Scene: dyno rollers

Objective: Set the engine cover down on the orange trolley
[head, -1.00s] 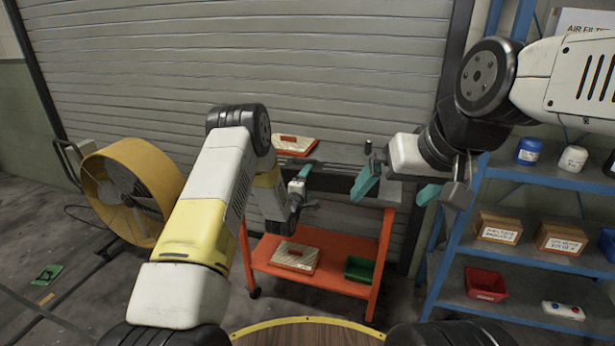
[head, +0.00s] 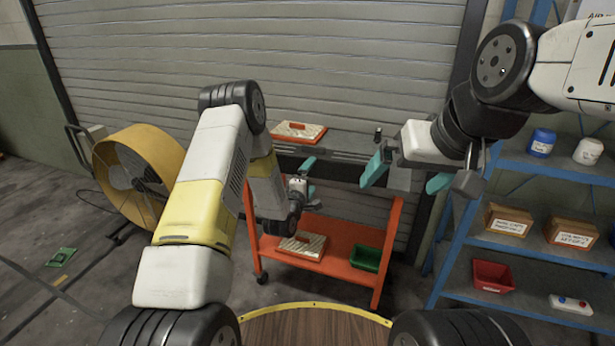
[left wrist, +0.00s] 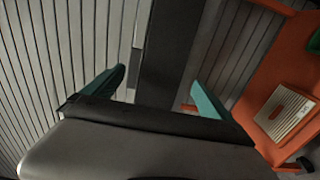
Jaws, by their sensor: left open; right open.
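A long dark grey slab, which I take to be the engine cover (head: 350,145), lies level at the top of the orange trolley (head: 337,236). I cannot tell where it ends and the trolley's top begins. My left gripper (head: 309,179) is open at its near side, left of the middle. In the left wrist view, a dark strip (left wrist: 172,55) passes beyond my two parted teal fingers, with no clear contact, and the trolley (left wrist: 268,75) shows at the right. My right gripper (head: 406,173) is open by the slab's right end; its own arm partly hides that end.
A blue shelf rack (head: 530,168) stands right, a yellow fan (head: 140,175) left, a shutter (head: 300,60) behind.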

